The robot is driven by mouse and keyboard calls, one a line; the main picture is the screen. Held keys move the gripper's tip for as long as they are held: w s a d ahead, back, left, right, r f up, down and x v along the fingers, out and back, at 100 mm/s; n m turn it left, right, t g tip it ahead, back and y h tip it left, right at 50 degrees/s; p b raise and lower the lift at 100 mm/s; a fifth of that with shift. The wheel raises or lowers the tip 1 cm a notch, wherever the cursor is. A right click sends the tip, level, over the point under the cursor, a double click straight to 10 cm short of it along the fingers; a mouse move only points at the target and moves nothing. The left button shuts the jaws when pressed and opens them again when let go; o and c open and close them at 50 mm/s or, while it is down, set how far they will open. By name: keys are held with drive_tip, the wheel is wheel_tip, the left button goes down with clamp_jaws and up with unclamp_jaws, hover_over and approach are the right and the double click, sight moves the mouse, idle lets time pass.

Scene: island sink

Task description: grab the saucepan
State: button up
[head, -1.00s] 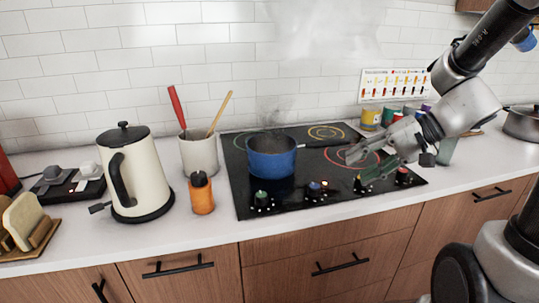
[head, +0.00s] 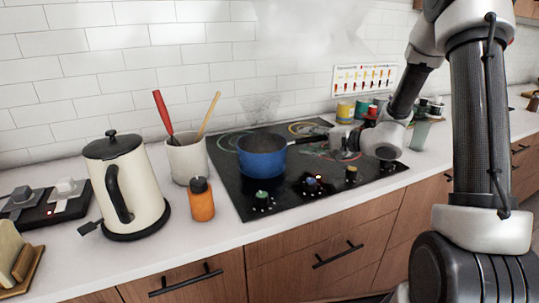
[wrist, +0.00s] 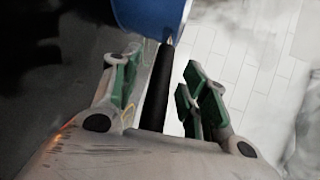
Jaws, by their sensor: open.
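The blue saucepan (head: 262,156) stands on the black cooktop (head: 240,188), with faint steam above it. Its dark handle (head: 308,138) points right, toward my gripper (head: 343,143). In the wrist view, the saucepan's blue side (wrist: 150,16) is at the top and the black handle (wrist: 155,95) runs down between the two green-padded fingers of my gripper (wrist: 155,85). The fingers are open, with a clear gap on the right side of the handle; the left finger is close to it. Whether they touch is not clear.
A cream kettle (head: 127,190), an orange bottle (head: 201,203) and a white utensil crock (head: 188,160) stand left of the cooktop. Colored cups (head: 345,111) and a greenish glass (head: 420,133) are behind and right of my gripper. Knobs line the cooktop's front.

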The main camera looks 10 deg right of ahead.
drive_tip(key=shift+w+a+f, duration=0.15)
drive_tip(key=shift+w+a, duration=0.2)
drive_tip(key=shift+a, duration=0.05)
clamp_jaws()
